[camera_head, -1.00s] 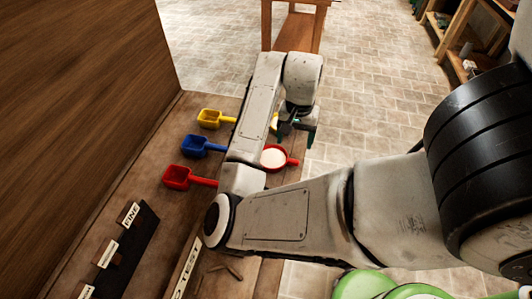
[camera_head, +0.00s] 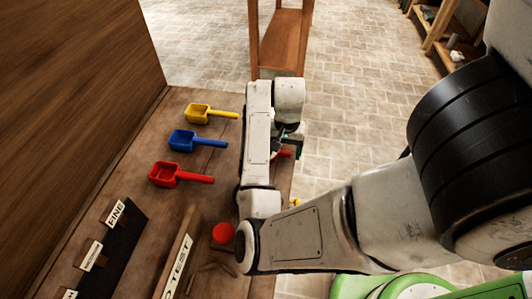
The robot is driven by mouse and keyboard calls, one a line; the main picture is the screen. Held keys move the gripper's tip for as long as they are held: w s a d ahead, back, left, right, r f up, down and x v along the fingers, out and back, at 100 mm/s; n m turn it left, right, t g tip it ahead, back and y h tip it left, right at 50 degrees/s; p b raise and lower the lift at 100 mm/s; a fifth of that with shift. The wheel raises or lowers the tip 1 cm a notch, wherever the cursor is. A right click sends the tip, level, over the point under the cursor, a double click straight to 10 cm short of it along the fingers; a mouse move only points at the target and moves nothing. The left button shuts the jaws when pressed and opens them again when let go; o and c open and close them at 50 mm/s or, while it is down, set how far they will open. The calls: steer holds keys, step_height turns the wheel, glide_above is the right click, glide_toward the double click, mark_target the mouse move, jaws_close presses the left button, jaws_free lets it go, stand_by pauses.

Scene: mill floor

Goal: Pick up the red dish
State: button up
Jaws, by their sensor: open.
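The red dish is almost wholly hidden behind my arm and gripper. A short red piece, which looks like its handle (camera_head: 285,153), shows just below my gripper at the right edge of the bench. My gripper (camera_head: 291,143) is open, right over or beside that piece. I cannot tell whether it touches it. A small round red thing (camera_head: 222,233) lies on the bench left of my arm's elbow. Its kind is unclear.
Yellow (camera_head: 198,113), blue (camera_head: 183,140) and red (camera_head: 165,174) scoops lie on the bench (camera_head: 200,210). A sign reading TEST (camera_head: 178,268) and a rack with labels, one reading FINE (camera_head: 116,212), stand nearer. A wooden stand (camera_head: 281,40) is beyond the bench.

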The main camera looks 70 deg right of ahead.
steer(key=c, duration=1.3)
steer(key=shift+r, duration=0.2)
